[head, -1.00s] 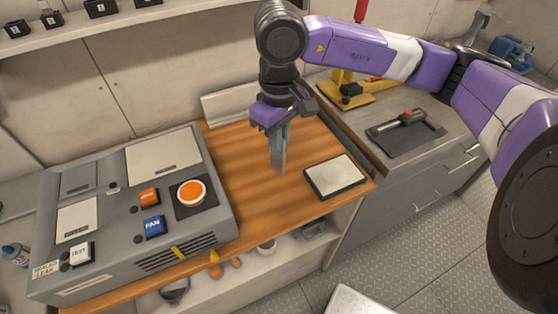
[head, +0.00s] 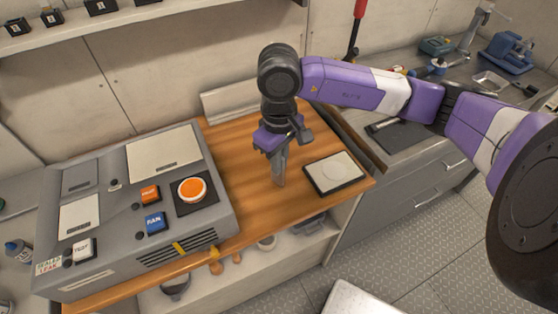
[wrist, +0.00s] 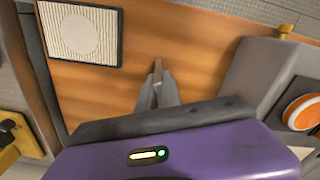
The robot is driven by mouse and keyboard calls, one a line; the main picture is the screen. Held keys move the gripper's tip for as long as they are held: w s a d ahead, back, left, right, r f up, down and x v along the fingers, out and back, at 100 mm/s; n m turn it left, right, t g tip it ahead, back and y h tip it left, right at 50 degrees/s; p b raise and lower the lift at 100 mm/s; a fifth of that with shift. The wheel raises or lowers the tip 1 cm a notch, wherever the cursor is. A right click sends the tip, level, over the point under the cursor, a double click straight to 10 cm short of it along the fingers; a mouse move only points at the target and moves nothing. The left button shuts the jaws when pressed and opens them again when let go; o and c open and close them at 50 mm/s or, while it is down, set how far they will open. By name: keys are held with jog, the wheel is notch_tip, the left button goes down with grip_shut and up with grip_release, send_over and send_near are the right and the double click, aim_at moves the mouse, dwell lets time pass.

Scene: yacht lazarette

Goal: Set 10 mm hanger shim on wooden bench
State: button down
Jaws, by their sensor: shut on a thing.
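The wooden bench (head: 240,150) is an orange-brown plank top, also filling much of the wrist view (wrist: 195,45). My gripper (head: 279,180) points down over its middle, left of a framed pale pad. In the wrist view my gripper (wrist: 160,85) is shut on a small, thin grey piece (wrist: 158,67), which I take to be the 10 mm hanger shim. Most of the shim is hidden between the fingers. The fingertips are close to the wood; I cannot tell whether the shim touches it.
A grey control box (head: 107,235) with orange and blue buttons stands on the bench's left. The dark-framed pad (head: 334,173) lies at the right edge. A grey counter (head: 455,125) with drawers is further right. Bare wood surrounds my gripper.

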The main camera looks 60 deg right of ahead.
jog(key=c, duration=1.5)
grip_release()
jog(key=shift+r, duration=0.1)
